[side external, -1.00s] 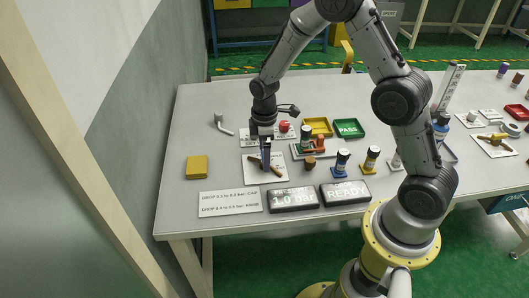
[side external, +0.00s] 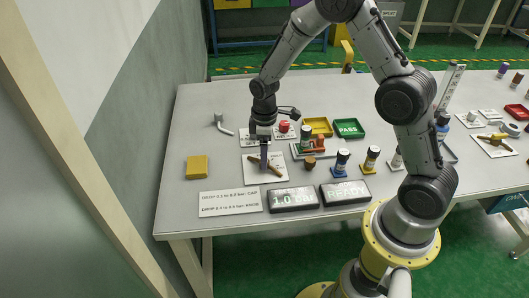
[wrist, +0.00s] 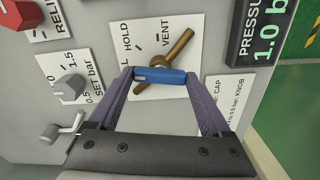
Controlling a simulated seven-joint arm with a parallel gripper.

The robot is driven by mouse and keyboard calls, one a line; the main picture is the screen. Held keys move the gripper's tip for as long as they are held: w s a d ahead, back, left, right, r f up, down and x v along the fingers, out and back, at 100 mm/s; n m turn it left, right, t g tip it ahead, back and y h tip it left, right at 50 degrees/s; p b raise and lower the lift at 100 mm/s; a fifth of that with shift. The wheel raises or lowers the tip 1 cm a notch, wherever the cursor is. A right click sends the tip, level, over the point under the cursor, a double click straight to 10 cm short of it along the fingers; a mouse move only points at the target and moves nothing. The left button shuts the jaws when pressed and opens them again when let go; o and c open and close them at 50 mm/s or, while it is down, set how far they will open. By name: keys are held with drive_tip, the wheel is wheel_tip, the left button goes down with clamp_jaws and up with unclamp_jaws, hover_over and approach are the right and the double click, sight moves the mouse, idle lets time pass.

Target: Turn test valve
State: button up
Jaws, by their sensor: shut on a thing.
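A pressure display (side external: 293,199) reads 1.0 bar, beside a READY display (side external: 345,193). A yellow block (side external: 197,167) is at left. A grey knob (wrist: 69,88) and red knob (wrist: 18,17) are near the valve. Yellow (side external: 319,127) and green PASS trays (side external: 348,128) stand behind.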

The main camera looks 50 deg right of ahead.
drive_tip(key=m, duration=0.6)
drive_tip(key=shift+m, duration=0.4)
drive_tip(key=shift+r, duration=0.1)
idle(0.3)
drive_tip(key=o, duration=1.2)
drive_tip(key=shift+c, duration=0.2)
wheel_tip(320, 180, up, 14)
